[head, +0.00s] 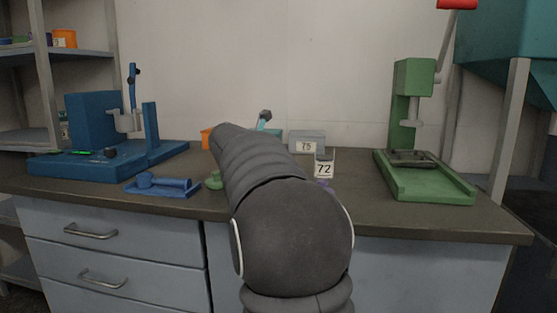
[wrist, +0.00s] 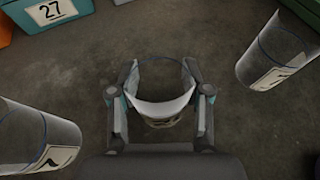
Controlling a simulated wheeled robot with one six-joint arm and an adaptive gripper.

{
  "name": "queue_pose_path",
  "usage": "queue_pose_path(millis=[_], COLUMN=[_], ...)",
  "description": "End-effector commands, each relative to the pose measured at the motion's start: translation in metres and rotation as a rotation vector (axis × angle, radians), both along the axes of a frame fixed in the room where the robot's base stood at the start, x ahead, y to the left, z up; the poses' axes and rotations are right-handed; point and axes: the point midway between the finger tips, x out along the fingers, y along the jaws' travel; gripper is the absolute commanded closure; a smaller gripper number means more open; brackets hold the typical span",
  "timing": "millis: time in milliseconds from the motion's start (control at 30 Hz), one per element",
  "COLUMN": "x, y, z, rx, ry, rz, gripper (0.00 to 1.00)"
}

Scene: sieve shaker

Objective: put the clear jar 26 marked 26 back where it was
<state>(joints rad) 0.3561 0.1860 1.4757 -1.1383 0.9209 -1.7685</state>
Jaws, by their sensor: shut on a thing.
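In the wrist view my gripper (wrist: 160,100) is shut on a clear jar (wrist: 161,108) with a white label, one finger on each side of it. The number on that label cannot be read from this angle, so I cannot tell from the picture that it says 26. The jar is over the dark worktop; whether it touches the top is unclear. In the head view my own arm hides the gripper and the held jar.
Clear jars stand close on the left (wrist: 38,135) and right (wrist: 275,55) in the wrist view. In the head view, a jar marked 72 (head: 324,168) stands before a grey bin marked 75 (head: 307,137).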

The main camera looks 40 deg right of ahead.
Motion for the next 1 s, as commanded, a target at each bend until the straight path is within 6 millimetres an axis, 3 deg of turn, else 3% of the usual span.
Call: queue_pose_path(millis=[133, 167, 267, 667, 1000], x=[0.0, 0.0, 0.0, 0.0, -0.016], y=[0.0, 0.0, 0.0, 0.001, 0.053], z=[-0.003, -0.004, -0.003, 0.002, 0.025], rx=[0.0, 0.0, 0.0, 0.0, 0.0], ry=[0.0, 0.0, 0.0, 0.0, -0.002], rz=[0.0, 0.0, 0.0, 0.001, 0.005], gripper=[0.98, 0.5, 0.27, 0.27, 0.27])
